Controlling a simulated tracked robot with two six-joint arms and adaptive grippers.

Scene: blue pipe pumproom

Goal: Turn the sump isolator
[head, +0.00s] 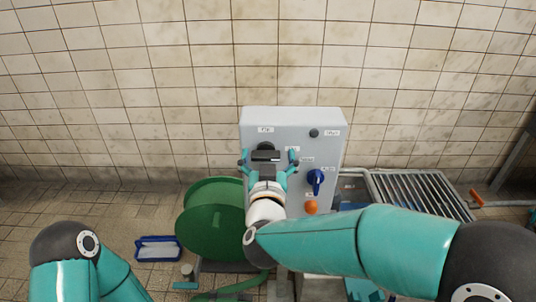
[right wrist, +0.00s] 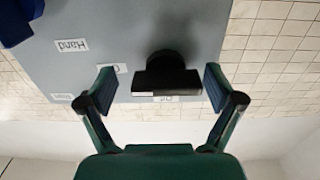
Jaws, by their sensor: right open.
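A grey control panel (head: 329,160) stands against the tiled wall. A black rotary handle (head: 265,155) is on its left side, and a blue rotary handle (head: 316,181) is lower right. I cannot read which label names the sump isolator. My right gripper (head: 267,159) is open, with one finger on each side of the black handle. In the right wrist view the black handle (right wrist: 168,76) lies between the open fingers (right wrist: 158,82), with a gap on both sides. My left gripper is out of view; only its arm shows at lower left.
A small black knob (head: 314,133) and an orange knob (head: 311,208) are also on the panel. A green hose reel (head: 210,222) stands left of the panel, a blue-and-white tray (head: 158,250) lies on the floor, and a metal grating (head: 415,193) is at right.

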